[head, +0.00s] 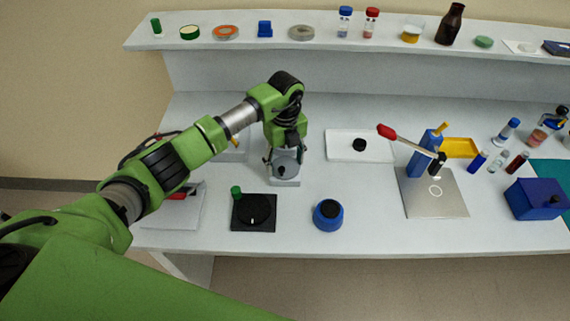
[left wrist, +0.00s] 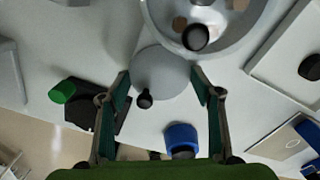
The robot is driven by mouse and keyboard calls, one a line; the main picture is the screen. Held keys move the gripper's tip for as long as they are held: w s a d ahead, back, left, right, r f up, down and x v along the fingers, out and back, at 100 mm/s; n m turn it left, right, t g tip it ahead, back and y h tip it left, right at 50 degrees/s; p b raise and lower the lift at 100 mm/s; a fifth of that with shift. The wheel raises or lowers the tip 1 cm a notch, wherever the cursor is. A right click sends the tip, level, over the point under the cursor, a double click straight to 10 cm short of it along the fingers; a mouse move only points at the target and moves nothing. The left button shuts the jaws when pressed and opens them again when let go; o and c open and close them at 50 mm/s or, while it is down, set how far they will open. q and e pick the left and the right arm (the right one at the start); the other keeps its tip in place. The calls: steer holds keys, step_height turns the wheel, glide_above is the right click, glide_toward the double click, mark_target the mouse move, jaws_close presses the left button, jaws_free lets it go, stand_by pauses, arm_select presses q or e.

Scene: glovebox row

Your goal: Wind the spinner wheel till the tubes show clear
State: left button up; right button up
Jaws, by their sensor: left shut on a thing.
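The spinner shows in the left wrist view as a pale round bowl (left wrist: 259,22) with a black knob (left wrist: 195,38) and brownish spots inside. I cannot tell whether the tubes are clear. Beside the bowl is a grey round wheel (left wrist: 162,73) with a small black handle knob (left wrist: 145,98). My left gripper (left wrist: 160,74) has its fingers on both sides of the wheel and is shut on it. In the head view my left gripper (head: 285,157) hangs over the grey wheel (head: 285,167), and my arm hides most of the spinner. My right gripper is not in view.
A black plate (head: 254,213) with a green knob and a blue round pot (head: 328,214) stand in front. A white tray (head: 343,152) and a blue stand with a red-ended lever (head: 420,160) are to the right. The back shelf (head: 330,45) holds jars and bottles.

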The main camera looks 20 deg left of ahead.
arm_select(q)
steer(key=m+b, duration=0.2)
steer(key=m, duration=0.1)
steer(key=shift+w+f+m+b, duration=0.1)
steer(key=shift+m+b, duration=0.3)
steer(key=m+b, duration=0.3)
steer(key=shift+m, duration=0.3)
steer(key=m+b, duration=0.2)
steer(key=m, duration=0.1)
steer(key=shift+b, duration=0.4)
steer(key=shift+m+b, duration=0.95)
steer(key=shift+m, duration=0.65)
steer(key=shift+r, duration=0.2)
steer(key=o, duration=0.8)
steer(key=shift+o, duration=0.2)
